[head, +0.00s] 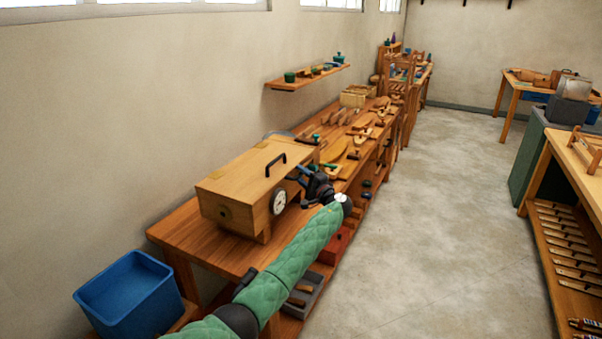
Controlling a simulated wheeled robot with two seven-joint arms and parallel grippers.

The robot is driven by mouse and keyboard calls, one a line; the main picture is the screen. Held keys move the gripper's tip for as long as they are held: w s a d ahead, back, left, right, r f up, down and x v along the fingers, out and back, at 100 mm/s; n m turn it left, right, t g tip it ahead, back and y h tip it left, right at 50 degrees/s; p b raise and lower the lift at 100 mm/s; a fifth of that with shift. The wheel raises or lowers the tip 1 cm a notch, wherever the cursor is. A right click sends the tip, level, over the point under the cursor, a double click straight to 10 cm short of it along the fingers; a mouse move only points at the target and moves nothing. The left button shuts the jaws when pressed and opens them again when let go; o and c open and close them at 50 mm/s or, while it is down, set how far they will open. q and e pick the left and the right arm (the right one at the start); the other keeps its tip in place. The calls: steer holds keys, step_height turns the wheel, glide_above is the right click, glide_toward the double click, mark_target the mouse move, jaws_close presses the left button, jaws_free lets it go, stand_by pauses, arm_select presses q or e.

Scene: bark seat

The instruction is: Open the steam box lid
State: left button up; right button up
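The steam box (234,205) is a long wooden box on the workbench against the left wall. Its lid (248,172) lies flat and closed on top, with a black handle (276,164) near the middle of the lid. A round white dial (279,202) is on its front side. My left gripper (303,176), on a green padded arm, is just right of the box's front side, near the dial and a little lower than the handle. Its fingers are dark and small, so their opening is unclear. My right gripper is not in view.
The workbench (185,232) holds several wooden tools and pieces beyond the box. A blue bin (128,295) stands at the near left. A wall shelf (308,77) is above the bench. The concrete floor (440,220) to the right is clear, with another bench (580,150) at the right edge.

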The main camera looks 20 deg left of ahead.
arm_select(q)
steer(key=shift+w+a, duration=0.15)
steer(key=shift+a, duration=0.05)
jaws_close()
steer(key=shift+r, duration=0.15)
